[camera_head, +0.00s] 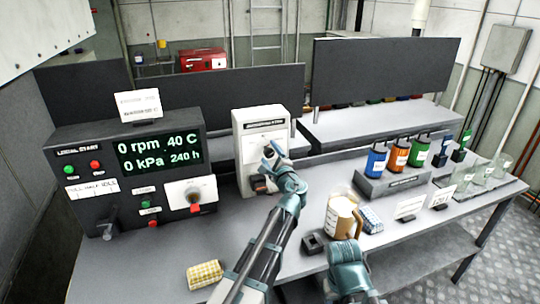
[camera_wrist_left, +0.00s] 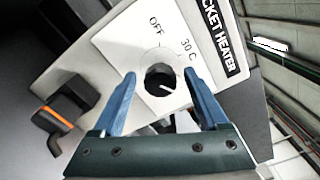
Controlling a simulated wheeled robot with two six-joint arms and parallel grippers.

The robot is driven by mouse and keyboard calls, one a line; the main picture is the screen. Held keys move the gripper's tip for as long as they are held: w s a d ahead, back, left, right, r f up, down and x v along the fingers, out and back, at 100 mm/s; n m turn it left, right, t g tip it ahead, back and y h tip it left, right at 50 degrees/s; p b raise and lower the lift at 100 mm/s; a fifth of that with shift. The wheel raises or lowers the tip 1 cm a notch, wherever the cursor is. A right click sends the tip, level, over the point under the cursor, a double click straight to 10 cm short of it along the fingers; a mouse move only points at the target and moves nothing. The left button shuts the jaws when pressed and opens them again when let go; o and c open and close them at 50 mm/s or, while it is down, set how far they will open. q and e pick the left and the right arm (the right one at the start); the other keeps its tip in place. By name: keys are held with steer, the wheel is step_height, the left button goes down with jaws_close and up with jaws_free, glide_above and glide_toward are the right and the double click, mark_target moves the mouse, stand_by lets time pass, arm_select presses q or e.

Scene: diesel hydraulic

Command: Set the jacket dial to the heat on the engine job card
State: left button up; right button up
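The jacket heater box (camera_head: 247,178) is white and stands upright on the bench, right of the start console. Its dial (camera_wrist_left: 159,77) is a dark round knob with a white mark, on a white plate lettered OFF and 30 C; the other markings are hidden. My left gripper (camera_head: 268,158) is at the box front. In the left wrist view its blue fingers (camera_wrist_left: 162,92) are apart, one on each side of the knob; contact is unclear. My right gripper (camera_head: 348,252) is low over the bench front, its fingers not clear. A white card (camera_head: 138,105) above the console is too small to read.
The start console (camera_head: 75,148) shows 0 rpm, 40 C, 0 kPa, 240 h. An orange-marked black handle (camera_wrist_left: 52,120) is beside the dial.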

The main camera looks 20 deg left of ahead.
arm_select(q)
steer(key=v, duration=1.3)
steer(key=shift+s+d, duration=0.25)
steer(key=shift+s, duration=0.05)
